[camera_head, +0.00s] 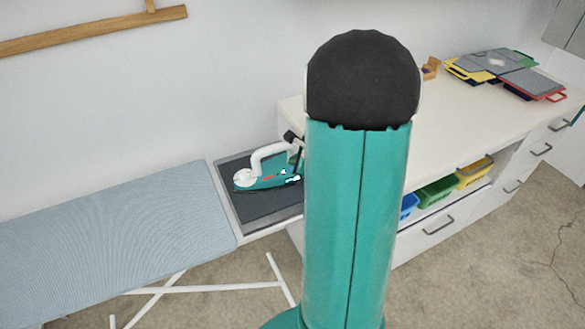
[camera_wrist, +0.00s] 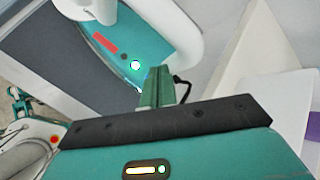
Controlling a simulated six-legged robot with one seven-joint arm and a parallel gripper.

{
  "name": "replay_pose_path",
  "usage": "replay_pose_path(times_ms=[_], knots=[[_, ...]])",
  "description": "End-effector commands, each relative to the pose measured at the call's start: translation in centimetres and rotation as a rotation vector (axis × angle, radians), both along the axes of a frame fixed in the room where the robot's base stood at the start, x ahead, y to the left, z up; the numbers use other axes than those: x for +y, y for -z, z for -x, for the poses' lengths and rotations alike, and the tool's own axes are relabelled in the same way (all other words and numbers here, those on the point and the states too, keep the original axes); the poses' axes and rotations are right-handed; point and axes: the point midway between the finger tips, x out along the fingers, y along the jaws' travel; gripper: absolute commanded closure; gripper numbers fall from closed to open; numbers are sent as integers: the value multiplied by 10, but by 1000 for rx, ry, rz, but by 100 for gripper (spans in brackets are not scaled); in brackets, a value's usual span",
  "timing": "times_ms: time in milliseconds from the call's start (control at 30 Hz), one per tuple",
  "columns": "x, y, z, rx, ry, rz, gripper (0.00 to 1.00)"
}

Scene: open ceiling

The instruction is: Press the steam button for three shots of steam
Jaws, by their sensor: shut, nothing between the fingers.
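A teal and white iron (camera_head: 268,174) lies on the dark rest plate (camera_head: 265,205) at the right end of the ironing board. Its white handle arches over it, and a red mark and a white spot show on its teal body. In the wrist view the iron (camera_wrist: 112,67) is close, with a red strip and a round bright white button (camera_wrist: 135,65) on its teal top. My gripper (camera_wrist: 157,72) is shut and empty, its fingertips right beside the white button in the picture. I cannot tell whether they touch it.
The light blue ironing board (camera_head: 110,215) extends left. A wall is close behind.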

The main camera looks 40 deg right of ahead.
Motion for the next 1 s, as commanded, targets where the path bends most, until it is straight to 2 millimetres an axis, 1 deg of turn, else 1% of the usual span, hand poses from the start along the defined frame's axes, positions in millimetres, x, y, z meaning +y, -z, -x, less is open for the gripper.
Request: replay_pose_path(times_ms=[167,433,1000], knots=[[0,1,0,0,0,0,100],[0,9,0,1,-1,-1,100],[0,11,0,0,1,-1,100]])
